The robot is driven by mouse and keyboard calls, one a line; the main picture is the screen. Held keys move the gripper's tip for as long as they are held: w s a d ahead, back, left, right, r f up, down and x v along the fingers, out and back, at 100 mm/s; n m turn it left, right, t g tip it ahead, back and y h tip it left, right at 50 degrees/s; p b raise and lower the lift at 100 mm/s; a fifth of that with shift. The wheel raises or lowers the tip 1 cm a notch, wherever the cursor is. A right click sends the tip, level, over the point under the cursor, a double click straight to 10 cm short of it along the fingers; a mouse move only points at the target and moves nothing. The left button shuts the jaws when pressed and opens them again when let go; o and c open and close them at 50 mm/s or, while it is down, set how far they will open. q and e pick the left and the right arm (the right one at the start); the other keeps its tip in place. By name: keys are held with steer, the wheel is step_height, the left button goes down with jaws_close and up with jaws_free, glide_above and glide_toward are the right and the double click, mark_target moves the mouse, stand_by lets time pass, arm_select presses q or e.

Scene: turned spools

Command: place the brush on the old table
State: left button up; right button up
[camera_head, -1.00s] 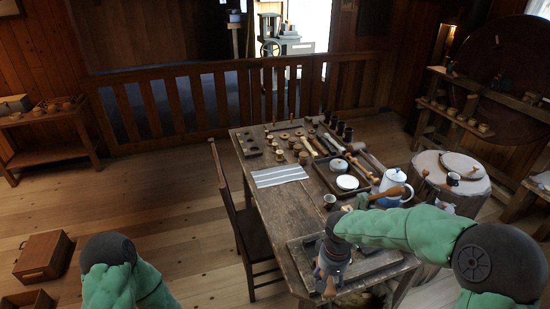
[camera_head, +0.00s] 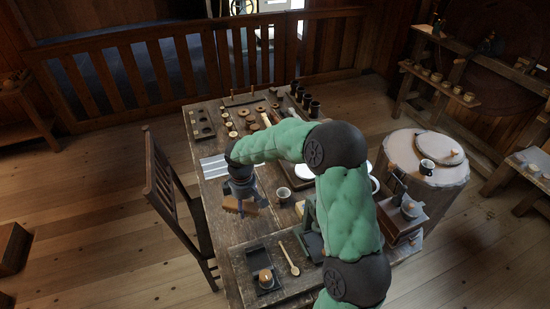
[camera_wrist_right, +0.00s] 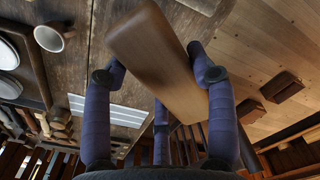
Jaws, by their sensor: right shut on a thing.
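The brush (camera_head: 238,206), a wooden block in the head view, is in my right gripper (camera_head: 243,193) above the left part of the old table (camera_head: 268,230). In the right wrist view the brush (camera_wrist_right: 158,55) is a smooth brown block between the fingers, one finger on each side. No bristles show. The brush is apart from the tabletop as far as I can tell. The worn plank tabletop (camera_wrist_right: 140,70) shows beyond it in the wrist view. My left gripper is out of view.
Spools and cups crowd the table's back. A chair (camera_head: 172,190) stands at the left edge. Bare planks show in front of the brush.

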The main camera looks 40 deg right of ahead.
mark_target(274, 222)
steer(key=d+n, duration=0.7)
steer(key=d, duration=0.5)
step_height(274, 222, down, 18)
steer(key=b, duration=0.4)
steer(key=shift+s+f, duration=0.15)
steer(key=shift+f, duration=0.1)
steer(key=shift+r, duration=0.1)
steer(key=o, duration=0.8)
steer(key=shift+f, duration=0.2)
steer(key=o, duration=0.4)
